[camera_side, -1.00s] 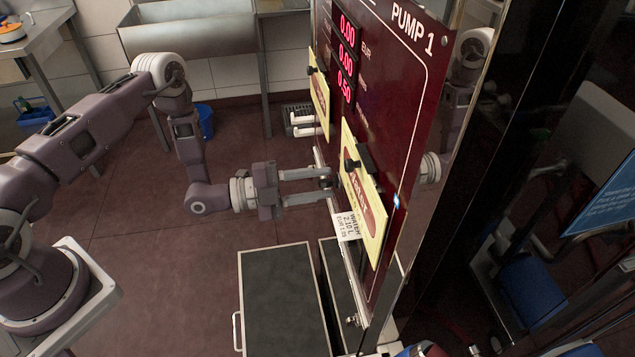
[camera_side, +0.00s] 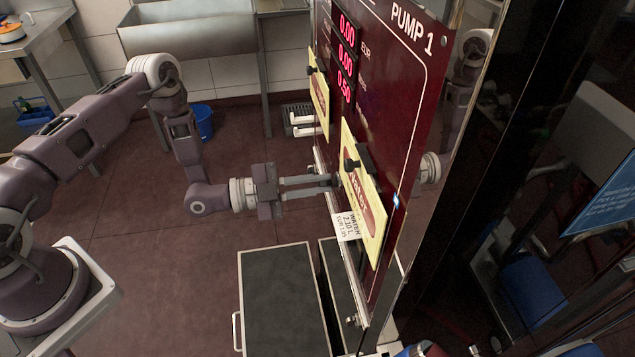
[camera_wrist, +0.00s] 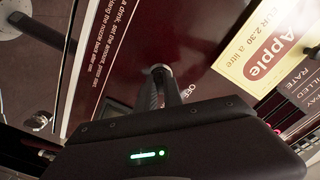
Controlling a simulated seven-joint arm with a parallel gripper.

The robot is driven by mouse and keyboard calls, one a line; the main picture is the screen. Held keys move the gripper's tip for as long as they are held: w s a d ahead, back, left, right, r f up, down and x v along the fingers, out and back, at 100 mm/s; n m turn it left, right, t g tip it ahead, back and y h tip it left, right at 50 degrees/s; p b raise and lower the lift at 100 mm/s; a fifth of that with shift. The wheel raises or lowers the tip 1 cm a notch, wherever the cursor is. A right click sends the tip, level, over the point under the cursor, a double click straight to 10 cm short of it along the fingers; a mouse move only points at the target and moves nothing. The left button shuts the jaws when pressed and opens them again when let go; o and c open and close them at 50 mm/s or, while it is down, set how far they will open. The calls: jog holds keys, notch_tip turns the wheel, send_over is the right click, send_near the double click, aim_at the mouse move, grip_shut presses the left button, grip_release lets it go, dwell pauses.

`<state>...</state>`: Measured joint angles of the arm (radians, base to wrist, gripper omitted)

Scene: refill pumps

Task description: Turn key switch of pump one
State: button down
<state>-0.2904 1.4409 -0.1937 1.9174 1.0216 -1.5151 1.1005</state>
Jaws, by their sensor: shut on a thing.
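The pump one panel (camera_side: 408,130) is dark red with red digit displays and stands upright at the centre right. My gripper (camera_side: 334,182) reaches it from the left, level, at the panel's lower middle. Its two fingers are close together, shut on the key switch. In the wrist view my gripper (camera_wrist: 164,84) meets the key switch (camera_wrist: 160,68), of which only a small round grey end shows between and beyond the fingertips. An "OFF" label is printed on the panel beside it. The key's angle is mostly hidden by the fingers.
A yellow label (camera_side: 372,208) with a black knob sits just right of my fingertips, and another yellow label (camera_side: 319,95) is farther back. A paper price tag (camera_side: 347,226) hangs below. A dark-topped box (camera_side: 277,290) stands on the floor beneath.

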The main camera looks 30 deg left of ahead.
jog(key=shift+n, duration=4.6)
jog(key=c, duration=1.5)
grip_release()
jog(key=v, duration=0.7)
jog(key=shift+s, duration=0.1)
